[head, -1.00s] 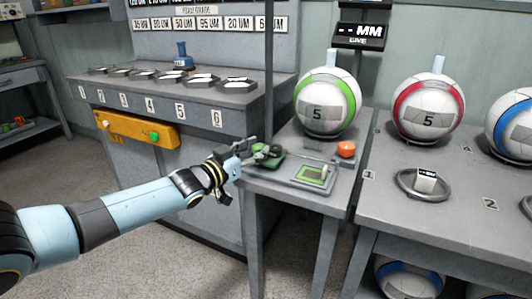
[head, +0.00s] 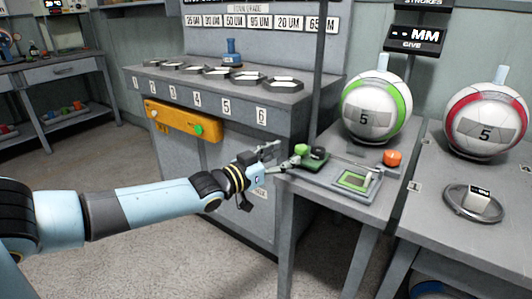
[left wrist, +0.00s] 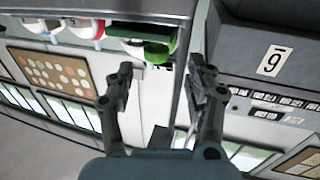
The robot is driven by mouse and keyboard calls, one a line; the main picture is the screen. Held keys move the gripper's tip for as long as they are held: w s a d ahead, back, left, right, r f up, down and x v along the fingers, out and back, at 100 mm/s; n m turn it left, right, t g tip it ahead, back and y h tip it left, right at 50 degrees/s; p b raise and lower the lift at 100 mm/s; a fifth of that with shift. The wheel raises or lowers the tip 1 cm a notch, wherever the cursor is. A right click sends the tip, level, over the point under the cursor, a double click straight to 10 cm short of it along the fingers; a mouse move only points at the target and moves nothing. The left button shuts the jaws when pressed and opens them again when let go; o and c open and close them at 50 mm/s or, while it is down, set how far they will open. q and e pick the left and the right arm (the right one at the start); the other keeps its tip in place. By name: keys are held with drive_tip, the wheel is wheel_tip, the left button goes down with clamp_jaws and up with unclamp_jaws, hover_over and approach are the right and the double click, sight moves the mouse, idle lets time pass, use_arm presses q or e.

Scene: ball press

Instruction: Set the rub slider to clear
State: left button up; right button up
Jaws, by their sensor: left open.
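A small panel with a green rectangle (head: 354,180) lies on the small grey table, with a pale upright knob (head: 369,178) at its right side. I take this for the rub slider; any marking for clear is too small to read. A green block (head: 313,156) on a dark base sits left of it, near the table's left edge. My left gripper (head: 283,157) is just left of the green block, apart from the panel. In the left wrist view its two fingers (left wrist: 163,75) are spread with nothing between them. My right gripper is not in view.
An orange-red button (head: 393,158) and a green-banded ball (head: 376,108) stand behind the panel. A dark post (head: 319,75) rises behind the table's left side. A cabinet with an orange drawer-like box (head: 183,120) stands left. A red-banded ball (head: 484,122) and ring (head: 474,203) are right.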

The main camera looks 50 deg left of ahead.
use_arm(q)
drive_tip(key=s, duration=0.7)
idle(0.4)
drive_tip(key=s+d+f+n+g+y, duration=0.1)
drive_tip(key=s+d+f+g, duration=0.3)
drive_tip(key=f, duration=0.6)
drive_tip(key=s+a+f+g, duration=0.1)
drive_tip(key=s+f, duration=0.5)
drive_tip(key=f, duration=0.3)
drive_tip(key=s+d+f+n+g+y, duration=0.1)
drive_tip(key=s+d+f+g, duration=0.3)
drive_tip(key=f, duration=0.6)
drive_tip(key=s+d+f+g, duration=0.2)
drive_tip(key=s+f, duration=0.2)
drive_tip(key=s, duration=0.5)
drive_tip(key=s+d+f+m+g, duration=0.1)
drive_tip(key=s+f, duration=0.4)
drive_tip(key=s, duration=0.5)
drive_tip(key=s+d+f+m+g, duration=0.1)
drive_tip(key=s+d+f+g, duration=0.2)
drive_tip(key=s, duration=0.7)
wheel_tip(320, 180, down, 2)
drive_tip(key=shift+s+g+h, duration=0.2)
drive_tip(key=shift+g+h, duration=0.2)
drive_tip(key=shift+g, duration=0.8)
